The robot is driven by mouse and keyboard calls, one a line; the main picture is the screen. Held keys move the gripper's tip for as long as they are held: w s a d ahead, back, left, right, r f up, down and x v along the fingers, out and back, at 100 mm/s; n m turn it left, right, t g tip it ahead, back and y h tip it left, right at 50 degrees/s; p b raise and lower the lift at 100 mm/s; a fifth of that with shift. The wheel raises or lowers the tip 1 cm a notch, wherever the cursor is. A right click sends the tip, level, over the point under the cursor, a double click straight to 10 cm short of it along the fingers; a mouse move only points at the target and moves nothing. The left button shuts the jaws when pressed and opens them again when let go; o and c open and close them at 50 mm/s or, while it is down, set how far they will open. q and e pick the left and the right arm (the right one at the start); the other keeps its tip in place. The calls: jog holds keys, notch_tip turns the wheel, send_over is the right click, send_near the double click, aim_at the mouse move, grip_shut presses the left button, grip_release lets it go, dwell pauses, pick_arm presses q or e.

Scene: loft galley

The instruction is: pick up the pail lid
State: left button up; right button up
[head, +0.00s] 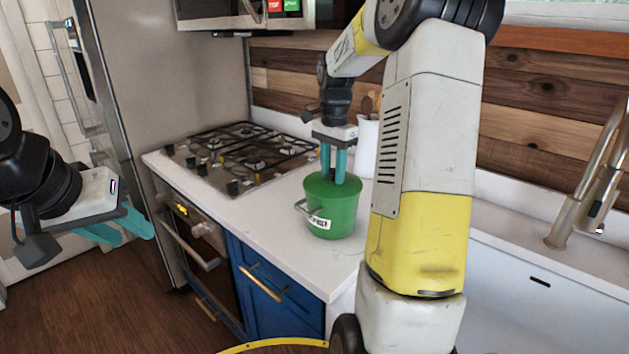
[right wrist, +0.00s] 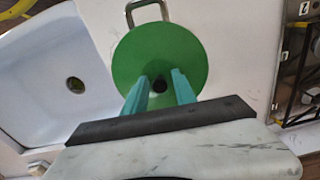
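The green pail (head: 333,218) stands upright on the white counter, with a wire handle and a white label on its side. Its round green lid (head: 318,186) is on top; it also shows in the right wrist view (right wrist: 160,50). A small dark knob (right wrist: 160,85) is at the lid's middle. My right gripper (head: 333,178) points down over the lid, its teal fingers on either side of the knob. In the right wrist view the fingers look apart, with small gaps beside the knob. My left gripper (head: 138,233) is open and empty at the left, away from the counter.
A gas stove (head: 240,155) is to the left of the pail. A white canister (head: 364,148) with utensils stands behind it. A sink (head: 540,300) with a tall faucet (head: 590,180) is at the right. Bare counter lies in front of the pail.

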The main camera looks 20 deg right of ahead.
grip_shut()
jog(key=shift+r, duration=0.15)
